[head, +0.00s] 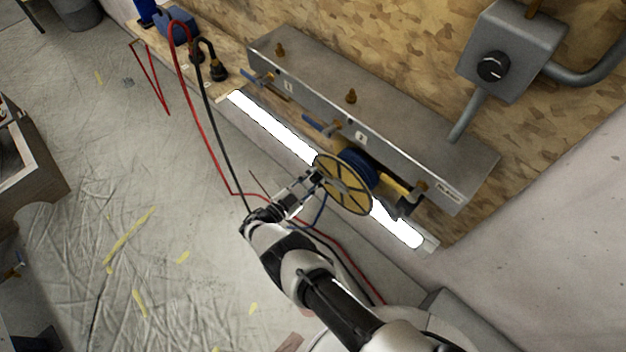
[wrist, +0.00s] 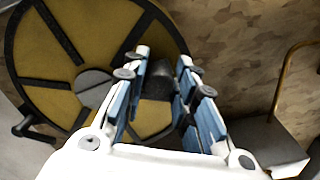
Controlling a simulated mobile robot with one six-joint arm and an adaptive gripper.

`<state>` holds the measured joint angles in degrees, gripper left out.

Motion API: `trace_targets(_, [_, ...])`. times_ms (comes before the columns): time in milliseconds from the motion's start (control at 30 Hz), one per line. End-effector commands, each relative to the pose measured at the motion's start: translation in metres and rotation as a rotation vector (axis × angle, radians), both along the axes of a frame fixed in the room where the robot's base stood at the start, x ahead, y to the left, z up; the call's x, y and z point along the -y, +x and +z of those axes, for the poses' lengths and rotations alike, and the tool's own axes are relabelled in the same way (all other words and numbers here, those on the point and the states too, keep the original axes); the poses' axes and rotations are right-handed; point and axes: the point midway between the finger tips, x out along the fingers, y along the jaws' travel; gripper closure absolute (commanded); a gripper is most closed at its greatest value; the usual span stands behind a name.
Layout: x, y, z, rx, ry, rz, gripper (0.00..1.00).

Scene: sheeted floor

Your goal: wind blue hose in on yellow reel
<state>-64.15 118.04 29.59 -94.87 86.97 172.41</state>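The yellow reel (head: 345,184) is a round disc with dark spokes, mounted at the front of the grey metal box. It also fills the upper left of the wrist view (wrist: 45,95). Blue hose (head: 358,166) shows as a coil behind the disc, and a blue length (head: 321,212) hangs below it near my gripper. My gripper (head: 312,181) is at the left edge of the disc. In the wrist view, its blue-padded fingers (wrist: 163,65) stand apart, with a dark cylindrical knob (wrist: 155,82) between them. I cannot see clear contact with it.
The metal box (head: 380,115) carries brass fittings and blue-handled valves along the wall. A bright light strip (head: 270,127) runs below it. Red hose (head: 205,135) and black hose (head: 222,150) trail across the floor left of my arm. A grey switch box (head: 510,52) is at upper right.

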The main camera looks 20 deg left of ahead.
Motion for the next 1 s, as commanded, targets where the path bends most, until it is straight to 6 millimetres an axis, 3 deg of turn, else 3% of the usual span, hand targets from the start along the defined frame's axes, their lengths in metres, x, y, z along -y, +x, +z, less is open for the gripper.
trace_targets(233, [-0.001,0.000,0.000,0.000,0.002,0.001,0.57])
trace_targets(633, [-0.002,-0.005,0.000,-0.001,0.001,0.000,0.56])
trace_targets(767, [-0.010,-0.022,-0.001,0.000,0.000,0.002,0.56])
trace_targets(1000, [-0.028,-0.071,0.000,0.000,0.000,0.003,0.56])
